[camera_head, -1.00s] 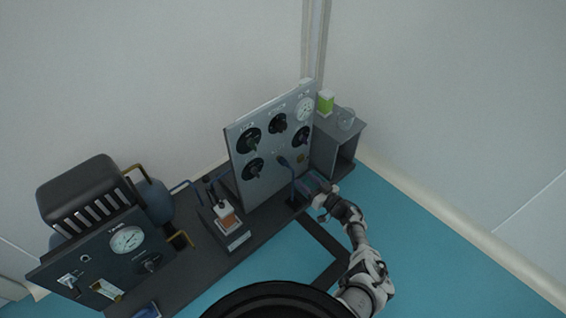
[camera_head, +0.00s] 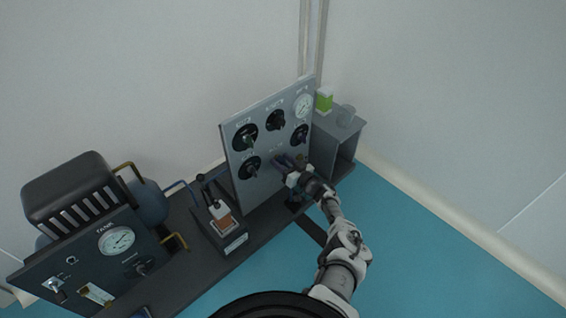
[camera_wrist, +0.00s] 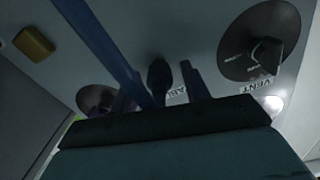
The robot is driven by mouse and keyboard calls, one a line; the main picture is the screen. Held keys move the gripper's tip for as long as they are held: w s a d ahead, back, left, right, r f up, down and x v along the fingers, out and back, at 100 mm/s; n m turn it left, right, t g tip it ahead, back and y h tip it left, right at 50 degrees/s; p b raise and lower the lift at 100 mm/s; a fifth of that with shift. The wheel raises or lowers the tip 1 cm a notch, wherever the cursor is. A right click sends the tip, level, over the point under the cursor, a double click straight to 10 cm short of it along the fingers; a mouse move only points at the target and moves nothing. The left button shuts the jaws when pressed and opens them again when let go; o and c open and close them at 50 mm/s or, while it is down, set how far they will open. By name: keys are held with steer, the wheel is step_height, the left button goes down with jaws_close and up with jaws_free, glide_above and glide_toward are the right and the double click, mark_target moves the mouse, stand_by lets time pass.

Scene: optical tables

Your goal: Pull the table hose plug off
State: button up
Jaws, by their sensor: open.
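The hose plug (camera_wrist: 158,74) is a dark, rounded piece on the grey panel (camera_head: 262,190), beside a partly covered label. The blue hose (camera_wrist: 98,42) runs from beside the plug to the upper left in the wrist view. My gripper (camera_head: 287,167) is at the lower middle of the panel in the head view and covers the plug there. In the wrist view my gripper (camera_wrist: 157,84) is open, with its fingers on either side of the plug. I cannot tell whether they touch it.
A black knob (camera_wrist: 264,50) marked VENT is close on the right in the wrist view. A yellow block (camera_wrist: 34,44) is at upper left. Several more knobs and a gauge (camera_head: 302,106) are on the panel. A small grey shelf (camera_head: 350,133) stands right of it. The blue floor (camera_head: 420,240) is clear.

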mark_target(284, 163)
jaws_close()
steer(key=shift+s+d, duration=0.1)
steer(key=p+v, duration=0.2)
steer(key=v, duration=0.1)
steer(key=shift+r, duration=0.1)
steer(key=shift+s, duration=0.1)
jaws_free()
steer(key=shift+d, duration=0.1)
